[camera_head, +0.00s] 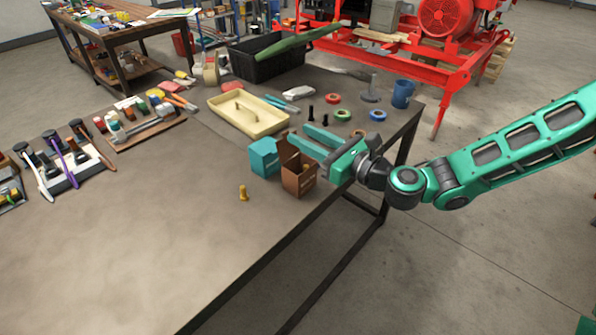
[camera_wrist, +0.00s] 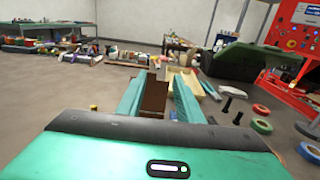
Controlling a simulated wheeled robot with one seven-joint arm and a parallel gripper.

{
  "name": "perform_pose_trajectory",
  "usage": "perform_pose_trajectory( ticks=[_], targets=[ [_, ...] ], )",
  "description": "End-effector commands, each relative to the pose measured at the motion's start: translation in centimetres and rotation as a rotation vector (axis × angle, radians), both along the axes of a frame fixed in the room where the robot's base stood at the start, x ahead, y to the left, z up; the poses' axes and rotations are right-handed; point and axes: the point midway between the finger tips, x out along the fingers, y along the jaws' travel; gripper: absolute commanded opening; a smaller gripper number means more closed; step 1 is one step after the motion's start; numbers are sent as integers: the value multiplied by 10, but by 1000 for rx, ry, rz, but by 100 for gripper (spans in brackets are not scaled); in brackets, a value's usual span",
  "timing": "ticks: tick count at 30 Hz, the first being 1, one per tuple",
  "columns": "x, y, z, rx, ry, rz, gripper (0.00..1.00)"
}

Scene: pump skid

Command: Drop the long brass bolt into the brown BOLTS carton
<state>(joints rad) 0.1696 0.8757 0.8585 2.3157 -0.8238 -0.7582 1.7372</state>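The brown carton (camera_head: 298,182) stands open-topped near the table's front right edge. A small brass-coloured patch shows at its opening, too small to identify. In the wrist view the brown carton (camera_wrist: 154,98) shows between my fingers. A short-looking brass bolt (camera_head: 243,193) stands upright on the table, left of the carton; it also shows in the wrist view (camera_wrist: 93,107). My gripper (camera_head: 298,133) is open, its two green fingers spread above and behind the carton. Nothing shows held between them. I cannot make out any lettering on the carton.
A teal carton (camera_head: 263,160) stands close beside the brown one. A cream tray (camera_head: 220,104) lies behind. Dark bolts (camera_head: 311,113), tape rolls (camera_head: 378,115) and a blue mug (camera_head: 402,94) stand at the back right. The table's front left is clear.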

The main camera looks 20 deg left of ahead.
Motion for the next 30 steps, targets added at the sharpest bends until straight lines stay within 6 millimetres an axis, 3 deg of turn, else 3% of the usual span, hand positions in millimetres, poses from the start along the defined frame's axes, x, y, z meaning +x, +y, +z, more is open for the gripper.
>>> perform_pose_trajectory(
  ticks=[5,18,24,30],
  targets=[
    [-4,-13,-1,-1,2,-2,33],
    [-31,-84,-1,-1,4,-2,33],
    [-37,-98,-1,-1,1,-1,33],
    [-39,-100,-1,-1,1,0,33]
  ],
)
